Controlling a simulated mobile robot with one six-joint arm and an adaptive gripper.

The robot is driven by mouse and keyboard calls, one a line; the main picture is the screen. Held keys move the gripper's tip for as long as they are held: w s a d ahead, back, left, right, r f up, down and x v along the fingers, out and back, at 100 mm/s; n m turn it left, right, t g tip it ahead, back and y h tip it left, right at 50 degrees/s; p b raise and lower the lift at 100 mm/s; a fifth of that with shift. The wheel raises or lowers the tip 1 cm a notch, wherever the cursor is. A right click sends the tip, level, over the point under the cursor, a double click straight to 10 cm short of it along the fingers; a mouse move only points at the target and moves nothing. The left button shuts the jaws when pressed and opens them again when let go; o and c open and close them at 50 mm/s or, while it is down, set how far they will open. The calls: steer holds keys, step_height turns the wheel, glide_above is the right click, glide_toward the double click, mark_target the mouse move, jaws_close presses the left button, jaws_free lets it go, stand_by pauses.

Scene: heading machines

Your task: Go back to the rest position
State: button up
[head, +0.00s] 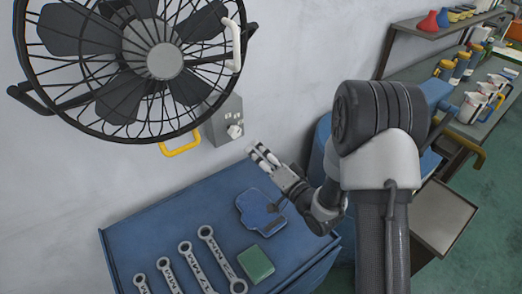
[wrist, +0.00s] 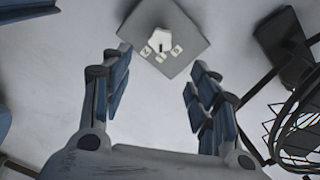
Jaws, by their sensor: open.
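My gripper (head: 263,156) is above the back part of the blue cabinet top (head: 165,225), near the wall. In the wrist view my gripper (wrist: 160,62) has its two blue-padded fingers spread wide, with nothing between them. A grey wall box (head: 219,122) with a white knob (head: 235,131) is beyond the fingertips, up and to the left in the head view. The grey box (wrist: 190,24) and its white knob (wrist: 160,36) also show in the wrist view, along with small labels. The fingers look apart from the knob.
A caged fan (head: 165,60) with a yellow handle (head: 181,146) is at upper left. Several wrenches (head: 207,237), a blue flat object (head: 258,211) and a green block (head: 256,263) lie on the cabinet. A bench (head: 468,128) with bottles and a shelf (head: 437,29) stand at right.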

steer(key=s+d+r+n+g+h, duration=0.35)
steer(key=s+d+r+h, duration=0.25)
steer(key=d+r+h, duration=0.5)
steer(key=s+r+n+g+y, duration=0.1)
steer(key=s+g, duration=0.6)
steer(key=s, duration=2)
steer(key=shift+s+d+n, duration=0.15)
steer(key=shift+d+n, duration=0.2)
steer(key=shift+d, duration=0.1)
